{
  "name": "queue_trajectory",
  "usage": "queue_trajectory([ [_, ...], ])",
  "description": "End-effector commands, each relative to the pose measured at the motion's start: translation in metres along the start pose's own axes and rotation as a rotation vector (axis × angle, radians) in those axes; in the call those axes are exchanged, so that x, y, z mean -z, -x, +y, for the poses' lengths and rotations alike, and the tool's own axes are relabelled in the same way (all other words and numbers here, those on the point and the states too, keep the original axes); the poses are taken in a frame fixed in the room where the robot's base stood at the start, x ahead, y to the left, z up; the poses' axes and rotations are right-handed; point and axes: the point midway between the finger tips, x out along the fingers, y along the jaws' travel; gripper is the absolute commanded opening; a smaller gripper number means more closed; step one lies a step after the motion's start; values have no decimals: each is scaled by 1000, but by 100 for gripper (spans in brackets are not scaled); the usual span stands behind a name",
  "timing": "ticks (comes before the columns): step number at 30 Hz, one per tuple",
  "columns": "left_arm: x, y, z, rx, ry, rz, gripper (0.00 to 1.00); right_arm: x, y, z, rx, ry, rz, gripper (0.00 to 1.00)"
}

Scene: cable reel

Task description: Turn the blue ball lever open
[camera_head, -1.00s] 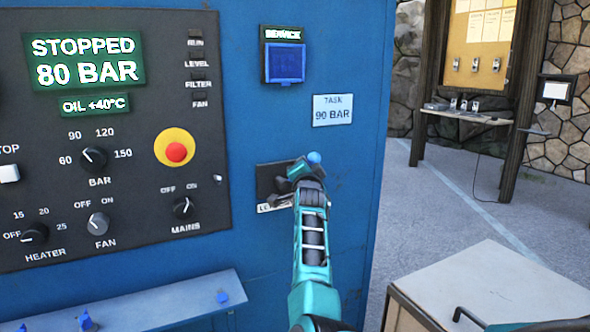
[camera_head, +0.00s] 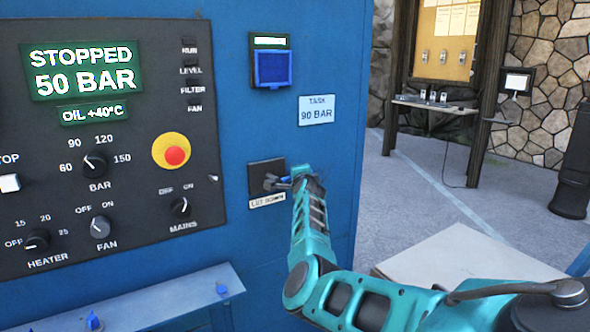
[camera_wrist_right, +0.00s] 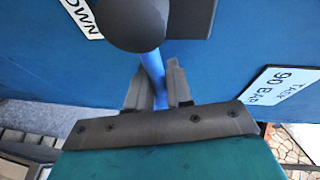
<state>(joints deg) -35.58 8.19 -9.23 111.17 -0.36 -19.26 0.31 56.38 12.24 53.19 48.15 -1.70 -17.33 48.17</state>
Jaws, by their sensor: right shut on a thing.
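The blue lever (camera_wrist_right: 152,70) runs out from a dark round hub (camera_wrist_right: 135,20) in the right wrist view. My right gripper (camera_wrist_right: 159,85) is shut on its shaft, one finger on each side. In the head view my right gripper (camera_head: 285,182) is at the dark valve plate (camera_head: 262,171) on the blue cabinet, above a label reading LET DOWN (camera_head: 267,201). The lever's ball end is hidden behind my gripper and wrist. My left gripper is in no view.
The black control panel (camera_head: 130,222) shows STOPPED, 50 BAR (camera_head: 86,77). A TASK 90 BAR sign (camera_head: 317,110) is above right of the valve. A ledge (camera_head: 165,300) with blue knobs is below. A pale-topped cabinet (camera_head: 450,255) stands behind my right arm.

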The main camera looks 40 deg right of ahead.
Motion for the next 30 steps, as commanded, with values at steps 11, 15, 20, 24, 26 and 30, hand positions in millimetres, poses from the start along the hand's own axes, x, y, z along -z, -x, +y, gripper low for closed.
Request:
queue_trajectory([
  [11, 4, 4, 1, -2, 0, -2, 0, 9, -1, -2, -8, -55, 6, 0],
  [15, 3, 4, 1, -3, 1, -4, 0, 9, -1, -1, -9, -56, 6, 0],
  [20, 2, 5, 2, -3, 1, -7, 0, 9, -1, 0, -10, -57, 6, 21],
  [24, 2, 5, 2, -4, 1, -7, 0, 9, -1, 0, -11, -54, 5, 35],
  [26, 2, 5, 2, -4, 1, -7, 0, 8, -1, 1, -12, -53, 4, 41],
  [30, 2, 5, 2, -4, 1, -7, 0, 6, -1, 2, -15, -50, -1, 41],
])
